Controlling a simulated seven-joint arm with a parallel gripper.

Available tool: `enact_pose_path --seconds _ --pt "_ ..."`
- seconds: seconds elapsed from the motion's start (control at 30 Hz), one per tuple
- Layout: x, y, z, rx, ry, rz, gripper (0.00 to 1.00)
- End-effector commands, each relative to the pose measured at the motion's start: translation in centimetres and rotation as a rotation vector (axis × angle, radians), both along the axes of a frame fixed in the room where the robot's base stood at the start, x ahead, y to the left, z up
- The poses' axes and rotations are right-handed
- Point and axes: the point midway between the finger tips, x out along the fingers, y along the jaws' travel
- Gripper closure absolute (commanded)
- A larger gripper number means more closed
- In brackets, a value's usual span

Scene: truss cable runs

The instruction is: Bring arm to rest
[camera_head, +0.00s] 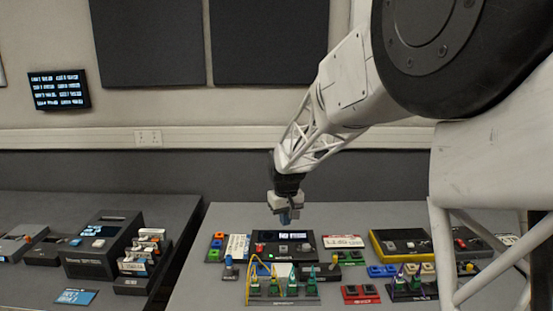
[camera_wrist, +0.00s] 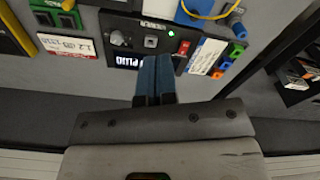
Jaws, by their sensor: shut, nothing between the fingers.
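My gripper (camera_head: 285,217) hangs from my white arm above the bench, with its fingers pointing down near the black console (camera_head: 270,240). In the wrist view, its two blue fingers (camera_wrist: 155,62) lie side by side, shut and empty. They cover part of the console, which also shows in the wrist view (camera_wrist: 122,32) with its lit display, a grey knob and a red switch. I cannot tell exactly how high the fingertips are above it.
A board with green plugs and yellow cables (camera_head: 282,290) lies in front of the console. A yellow-edged black unit (camera_head: 401,243) and red blocks (camera_head: 361,294) lie to the right. A second bench on the left holds a dark box (camera_head: 93,258). The air above the benches is clear.

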Motion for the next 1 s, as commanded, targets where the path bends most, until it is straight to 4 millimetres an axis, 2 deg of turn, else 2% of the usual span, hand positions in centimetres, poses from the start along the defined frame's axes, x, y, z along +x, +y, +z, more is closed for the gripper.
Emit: enact_pose_path --seconds 0.1,0.4,0.7,1.0 --pt "-2.7 -1.7 2.1 0.003 -0.014 -0.027 1.0" --pt "-9.4 -5.4 5.8 0.01 -0.042 -0.095 1.0" --pt "-16.7 -8.7 8.2 0.016 -0.07 -0.162 1.0" --pt "-24.1 -11.4 9.5 0.023 -0.098 -0.23 1.0"
